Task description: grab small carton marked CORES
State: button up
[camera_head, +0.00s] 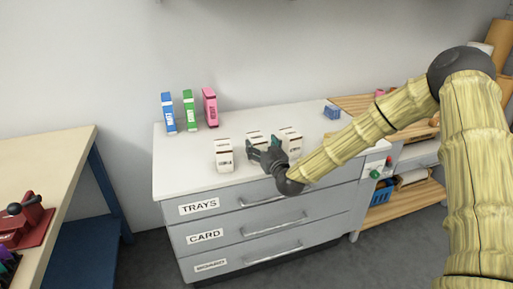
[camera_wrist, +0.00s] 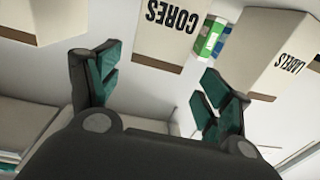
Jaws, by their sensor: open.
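The small carton marked CORES (camera_wrist: 160,30) is white with a brown band and shows upside down at the top of the wrist view. In the head view it appears to be the middle carton (camera_head: 255,135) on the grey drawer cabinet, partly hidden by my gripper (camera_head: 264,153). My gripper (camera_wrist: 158,82) is open and empty, its dark green fingers apart. The CORES carton is ahead of the fingers, roughly between them in the picture; I see no contact.
A carton marked LABELS (camera_wrist: 275,50) is on the right in the wrist view; another carton (camera_wrist: 40,18) is on the left. Blue (camera_head: 168,113), green (camera_head: 189,111) and pink (camera_head: 210,108) boxes stand at the back left of the cabinet top (camera_head: 180,165). A small blue block (camera_head: 332,112) lies right.

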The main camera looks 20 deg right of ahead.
aim_at(256, 136)
jog(key=shift+w+f+p, duration=0.15)
jog(key=shift+w+p, duration=0.1)
jog(key=shift+w, duration=1.5)
jog(key=shift+w+f+p, duration=0.1)
jog(key=shift+w+p, duration=0.1)
jog(key=shift+w, duration=1.5)
jog(key=c, duration=1.2)
